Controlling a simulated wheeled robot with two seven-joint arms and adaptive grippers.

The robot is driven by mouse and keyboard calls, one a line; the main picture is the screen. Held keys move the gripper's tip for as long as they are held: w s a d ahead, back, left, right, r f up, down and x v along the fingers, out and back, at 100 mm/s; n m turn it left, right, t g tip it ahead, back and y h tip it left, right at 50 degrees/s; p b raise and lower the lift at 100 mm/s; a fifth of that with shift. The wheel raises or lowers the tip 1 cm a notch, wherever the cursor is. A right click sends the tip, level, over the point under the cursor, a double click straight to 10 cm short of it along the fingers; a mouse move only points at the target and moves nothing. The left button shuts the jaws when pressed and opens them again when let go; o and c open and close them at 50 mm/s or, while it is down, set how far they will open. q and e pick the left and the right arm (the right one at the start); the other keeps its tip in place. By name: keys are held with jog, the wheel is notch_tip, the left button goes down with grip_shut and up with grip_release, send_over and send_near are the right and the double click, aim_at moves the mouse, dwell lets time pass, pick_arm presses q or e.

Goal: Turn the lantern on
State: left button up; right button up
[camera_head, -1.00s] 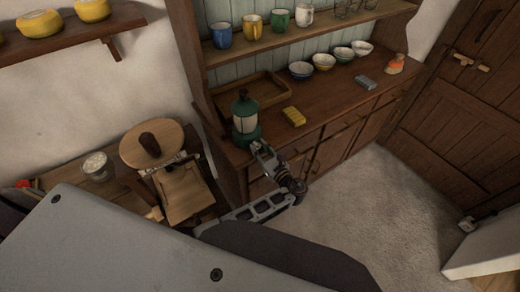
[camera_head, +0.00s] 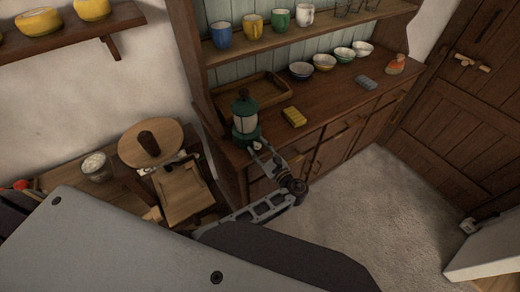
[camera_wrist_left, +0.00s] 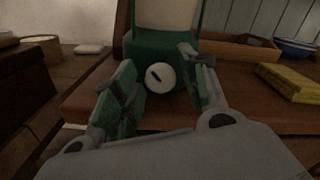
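The green lantern (camera_head: 245,118) with a pale glass stands upright on the dresser counter, near its front left edge. In the left wrist view its green base (camera_wrist_left: 160,60) carries a round white knob (camera_wrist_left: 161,77) with a dark slanted slot, facing me. My left gripper (camera_head: 258,147) is at the front of the lantern base. In the left wrist view the left gripper (camera_wrist_left: 163,88) is open, with one finger on each side of the knob and a gap to it on both sides. Whether the fingertips touch the base is unclear. My right gripper is not in view.
A yellow block (camera_head: 293,117) lies right of the lantern, and a wooden tray (camera_head: 268,88) is behind it. Bowls (camera_head: 324,62) line the counter's back. A side table with a round board (camera_head: 130,150) stands to the left. The floor (camera_head: 360,215) in front is clear.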

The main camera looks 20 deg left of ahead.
pick_arm(q)
jog(key=shift+r, duration=0.15)
dwell(0.3)
jog(key=shift+r, duration=4.85)
